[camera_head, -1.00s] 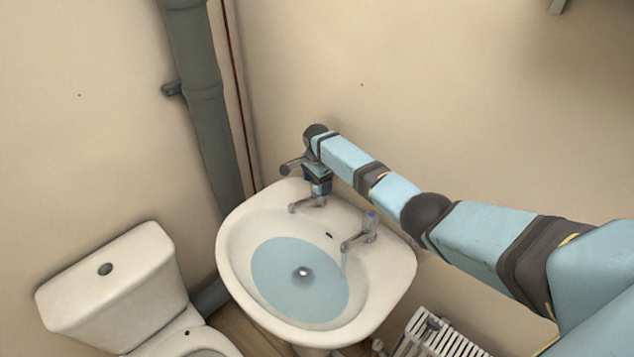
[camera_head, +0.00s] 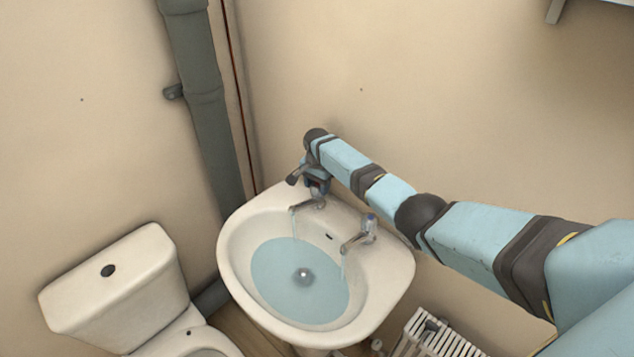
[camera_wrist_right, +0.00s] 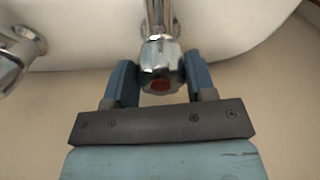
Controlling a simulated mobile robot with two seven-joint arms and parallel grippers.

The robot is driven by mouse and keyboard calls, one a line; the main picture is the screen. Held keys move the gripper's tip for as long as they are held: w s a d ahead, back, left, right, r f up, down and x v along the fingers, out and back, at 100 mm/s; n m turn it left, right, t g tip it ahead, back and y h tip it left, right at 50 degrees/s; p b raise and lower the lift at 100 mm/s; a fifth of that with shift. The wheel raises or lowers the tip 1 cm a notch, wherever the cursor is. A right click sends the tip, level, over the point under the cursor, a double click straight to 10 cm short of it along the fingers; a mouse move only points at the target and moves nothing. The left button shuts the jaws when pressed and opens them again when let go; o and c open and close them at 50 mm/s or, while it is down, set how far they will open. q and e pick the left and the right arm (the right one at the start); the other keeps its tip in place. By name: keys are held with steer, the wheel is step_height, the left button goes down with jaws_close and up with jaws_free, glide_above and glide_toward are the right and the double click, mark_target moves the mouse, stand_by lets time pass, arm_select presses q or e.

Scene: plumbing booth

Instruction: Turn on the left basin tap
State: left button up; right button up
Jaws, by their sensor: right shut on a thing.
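The left basin tap (camera_head: 308,204) is chrome and stands at the back left of the white basin (camera_head: 228,250). A thin stream of water falls from its spout into the bowl. My right gripper (camera_head: 318,188) is over this tap from above and behind. In the right wrist view, the two blue fingers of my right gripper (camera_wrist_right: 160,82) are on either side of the tap's chrome knob (camera_wrist_right: 160,60), which has a red mark, and are shut on it. My left gripper is not in view.
The right basin tap (camera_head: 360,235) also runs a thin stream. Bluish water (camera_head: 275,270) lies in the bowl. A toilet cistern (camera_head: 115,290) stands at left, a grey pipe (camera_head: 205,120) runs up the wall, and a white radiator (camera_head: 440,335) is at lower right.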

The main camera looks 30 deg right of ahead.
steer(key=n+p, duration=0.1)
steer(key=n, duration=0.2)
steer(key=shift+s+n, duration=0.1)
steer(key=shift+n, duration=0.3)
steer(key=n, duration=0.5)
steer(key=shift+d+p, duration=0.1)
steer(key=shift+p, duration=0.25)
steer(key=n, duration=0.6)
steer(key=shift+d, duration=0.1)
steer(key=shift+n, duration=2.2)
steer(key=o, duration=0.9)
